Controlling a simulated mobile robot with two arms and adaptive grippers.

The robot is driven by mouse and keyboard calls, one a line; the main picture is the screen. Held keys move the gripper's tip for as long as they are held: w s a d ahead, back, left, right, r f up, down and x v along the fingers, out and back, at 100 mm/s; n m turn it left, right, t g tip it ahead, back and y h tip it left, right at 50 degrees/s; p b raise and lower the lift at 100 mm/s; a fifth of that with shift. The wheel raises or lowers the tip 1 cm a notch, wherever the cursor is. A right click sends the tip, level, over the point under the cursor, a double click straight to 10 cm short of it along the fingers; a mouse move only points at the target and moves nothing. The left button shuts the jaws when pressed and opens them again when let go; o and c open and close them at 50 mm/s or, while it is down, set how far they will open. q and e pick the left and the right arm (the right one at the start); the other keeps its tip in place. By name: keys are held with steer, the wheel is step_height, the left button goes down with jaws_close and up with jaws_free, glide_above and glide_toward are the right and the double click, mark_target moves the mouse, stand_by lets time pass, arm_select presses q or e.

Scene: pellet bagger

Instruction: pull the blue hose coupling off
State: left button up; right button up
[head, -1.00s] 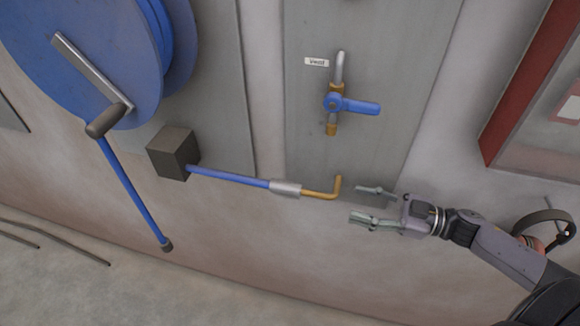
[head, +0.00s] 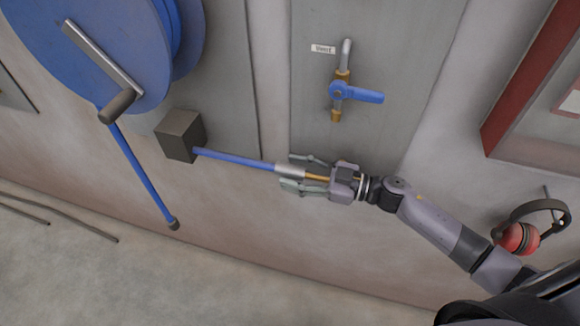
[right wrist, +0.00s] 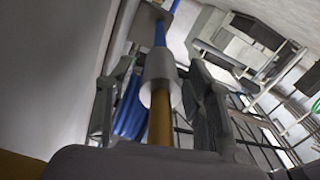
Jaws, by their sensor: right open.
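The silver hose coupling (head: 290,170) sits at the end of a short blue hose (head: 238,159) and on a brass pipe (head: 318,177). My right gripper (head: 302,174) is open, with one finger above and one below the coupling. In the right wrist view the coupling (right wrist: 160,78) lies between the two open fingers (right wrist: 155,105), with the blue hose beyond it and the brass pipe (right wrist: 161,125) nearer. I see a gap beside the coupling there. My left gripper is not in view.
A dark block (head: 180,136) on the wall holds the hose's other end. A blue hose reel (head: 90,45) with a crank handle stands upper left. A blue-handled valve (head: 355,94) is above my gripper. Red ear defenders (head: 520,238) hang at the right, near my arm.

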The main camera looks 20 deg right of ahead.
steer(key=shift+w+a, duration=0.45)
steer(key=shift+a, duration=0.15)
steer(key=shift+c, duration=0.4)
jaws_close()
